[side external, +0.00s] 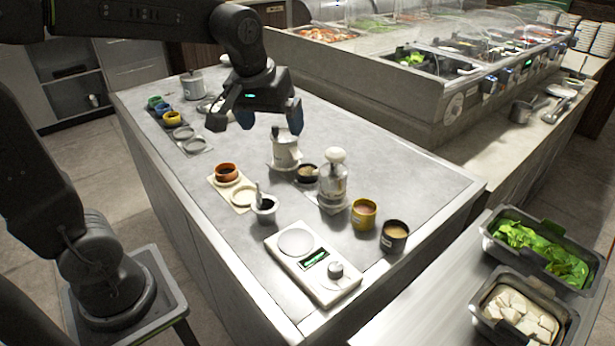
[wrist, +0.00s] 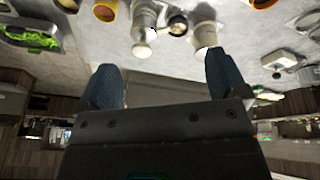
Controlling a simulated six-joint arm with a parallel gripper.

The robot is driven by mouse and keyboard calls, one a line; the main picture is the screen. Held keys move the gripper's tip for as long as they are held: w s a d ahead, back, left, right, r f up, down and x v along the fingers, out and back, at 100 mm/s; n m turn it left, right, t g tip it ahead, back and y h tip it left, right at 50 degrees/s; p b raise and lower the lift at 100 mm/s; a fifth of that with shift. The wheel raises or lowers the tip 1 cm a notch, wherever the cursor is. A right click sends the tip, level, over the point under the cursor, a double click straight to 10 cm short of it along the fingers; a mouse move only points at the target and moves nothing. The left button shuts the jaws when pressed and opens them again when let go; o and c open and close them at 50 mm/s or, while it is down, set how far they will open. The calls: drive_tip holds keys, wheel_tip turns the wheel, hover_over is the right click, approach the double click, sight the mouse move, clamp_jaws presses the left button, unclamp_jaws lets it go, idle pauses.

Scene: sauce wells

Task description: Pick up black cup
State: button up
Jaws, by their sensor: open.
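A black cup (side external: 394,236) with brown contents stands upright near the front right corner of the counter, beside a yellow cup (side external: 364,213). In the wrist view the black cup (wrist: 68,5) is cut by the top edge, next to the yellow cup (wrist: 105,9). A smaller dark round cup (side external: 307,173) sits on a pad between a white-topped bottle (side external: 333,180) and a metal pot (side external: 285,150); it also shows in the wrist view (wrist: 178,25). My gripper (side external: 256,118) is open and empty, above the counter behind these things and apart from them. Its fingers (wrist: 160,65) show in the wrist view.
A white scale (side external: 312,262) lies at the counter's front. A mortar (side external: 265,207) and an orange cup (side external: 227,172) on a tray stand left of the bottle. Small cups (side external: 172,118) line the far left. A glass-covered food bar (side external: 440,80) borders the back.

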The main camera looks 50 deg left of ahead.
drive_tip(key=w+a+f+n+g, duration=0.2)
drive_tip(key=w+a+f+n, duration=0.2)
drive_tip(key=w, duration=0.6)
drive_tip(key=n+g, duration=0.1)
drive_tip(key=n, duration=0.3)
approach(308, 168)
drive_tip(key=d+f, duration=0.1)
drive_tip(key=s+d+f, duration=0.1)
drive_tip(key=f, duration=0.1)
drive_tip(key=shift+s+d, duration=0.2)
drive_tip(key=shift+s, duration=0.1)
drive_tip(key=shift+m, duration=0.3)
drive_tip(key=shift+w+a+f, duration=0.1)
drive_tip(key=shift+a+f, duration=0.1)
drive_tip(key=shift+f, duration=0.65)
drive_tip(key=shift+a+f, duration=0.15)
drive_tip(key=shift+f, duration=0.7)
drive_tip(key=shift+w+a+f, duration=0.1)
drive_tip(key=shift+a+f, duration=0.1)
drive_tip(key=shift+f, duration=0.7)
drive_tip(key=c, duration=1)
drive_tip(key=shift+r, duration=0.1)
